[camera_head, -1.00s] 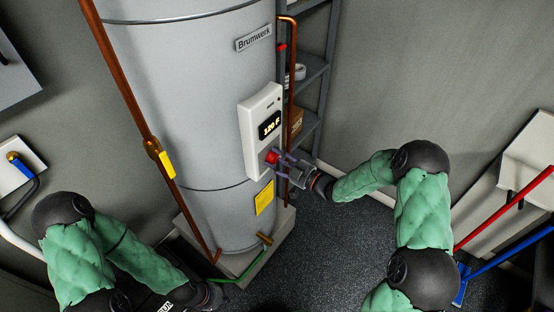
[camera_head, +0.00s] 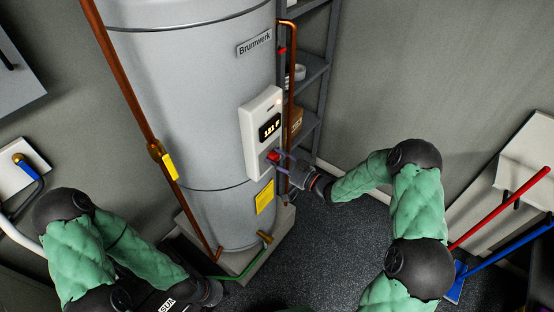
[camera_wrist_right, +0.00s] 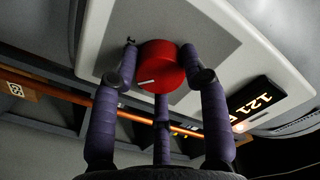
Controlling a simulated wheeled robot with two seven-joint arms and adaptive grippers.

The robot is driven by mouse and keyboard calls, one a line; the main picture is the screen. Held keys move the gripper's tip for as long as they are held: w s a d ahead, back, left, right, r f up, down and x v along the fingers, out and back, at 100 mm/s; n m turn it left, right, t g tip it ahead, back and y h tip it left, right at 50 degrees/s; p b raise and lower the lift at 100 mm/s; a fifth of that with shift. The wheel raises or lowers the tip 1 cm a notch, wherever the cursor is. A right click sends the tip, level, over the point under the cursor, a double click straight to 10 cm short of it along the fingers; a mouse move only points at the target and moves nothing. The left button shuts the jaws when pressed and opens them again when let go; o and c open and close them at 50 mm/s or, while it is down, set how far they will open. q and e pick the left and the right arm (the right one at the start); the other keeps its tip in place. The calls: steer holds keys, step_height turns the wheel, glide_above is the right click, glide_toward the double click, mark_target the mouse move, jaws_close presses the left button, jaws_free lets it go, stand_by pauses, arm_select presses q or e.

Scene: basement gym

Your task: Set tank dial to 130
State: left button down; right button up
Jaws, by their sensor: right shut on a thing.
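The tank (camera_head: 185,110) is a tall grey cylinder with a white control panel (camera_head: 251,124) on its right side. The panel's small black display (camera_head: 270,127) shows lit digits; in the right wrist view the display (camera_wrist_right: 258,101) reads 121. The red dial (camera_head: 273,155) is below the display. In the right wrist view the dial (camera_wrist_right: 161,67) is a red round knob with a white mark at its lower left. My right gripper (camera_head: 283,158) is shut on the dial, its purple fingers (camera_wrist_right: 162,82) around the rim. My left forearm shows at bottom left; its fingers are not visible.
Copper pipes (camera_head: 128,90) run beside the tank on both sides. A dark shelf rack (camera_head: 313,75) stands behind it at right. A yellow label (camera_head: 265,197) is below the panel. Red and blue handles (camera_head: 510,205) lean at far right. Dark floor (camera_head: 320,245) is open in front.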

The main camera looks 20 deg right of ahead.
steer(key=shift+s+f+m, duration=0.1)
steer(key=shift+f+m, duration=0.05)
steer(key=shift+m, duration=0.15)
steer(key=o, duration=1.2)
steer(key=shift+c, duration=0.2)
steer(key=v, duration=1.2)
